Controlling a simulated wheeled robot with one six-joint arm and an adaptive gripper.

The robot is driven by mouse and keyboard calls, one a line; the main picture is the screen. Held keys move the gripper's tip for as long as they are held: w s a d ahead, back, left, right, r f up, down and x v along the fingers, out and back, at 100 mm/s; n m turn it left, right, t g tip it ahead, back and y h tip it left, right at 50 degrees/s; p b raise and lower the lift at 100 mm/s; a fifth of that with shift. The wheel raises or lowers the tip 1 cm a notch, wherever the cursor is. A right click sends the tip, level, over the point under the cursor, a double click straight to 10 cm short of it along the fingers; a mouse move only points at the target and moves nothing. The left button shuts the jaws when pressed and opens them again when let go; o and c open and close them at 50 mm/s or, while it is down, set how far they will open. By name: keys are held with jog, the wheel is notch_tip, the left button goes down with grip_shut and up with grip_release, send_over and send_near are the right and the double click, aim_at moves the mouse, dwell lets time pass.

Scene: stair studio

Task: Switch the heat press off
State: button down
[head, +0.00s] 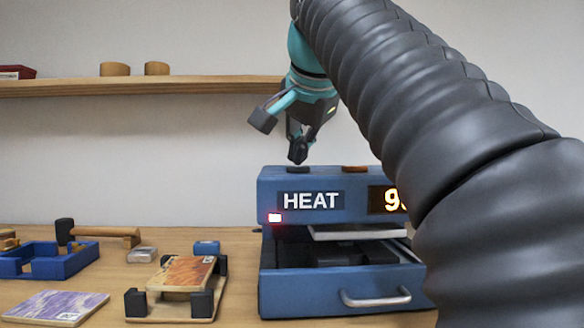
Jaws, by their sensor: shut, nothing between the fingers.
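The blue heat press (272,187) stands on the table at centre right, with a HEAT label on its front. A dark round button (298,169) and a brownish one (355,168) sit on the press's top. My gripper (298,153) is shut and empty, pointing down just above the dark button. I cannot tell whether it touches it.
A drawer with a metal handle (376,298) is at the press's lower front. Left of it are a wooden jig (141,302) with a patterned board (182,273), a blue frame (75,262) and a purple board (55,307). A shelf (150,87) runs along the wall.

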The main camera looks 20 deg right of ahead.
aim_at(299, 167)
jog(key=shift+f, duration=0.2)
dwell(0.5)
jog(key=shift+r, duration=0.2)
jog(key=shift+r+p, duration=0.5)
jog(key=shift+p, duration=0.2)
notch_tip(299, 167, up, 4)
jog(key=p, duration=0.4)
jog(key=shift+r+p, duration=0.3)
jog(key=shift+r, duration=0.65)
jog(key=shift+d, duration=0.1)
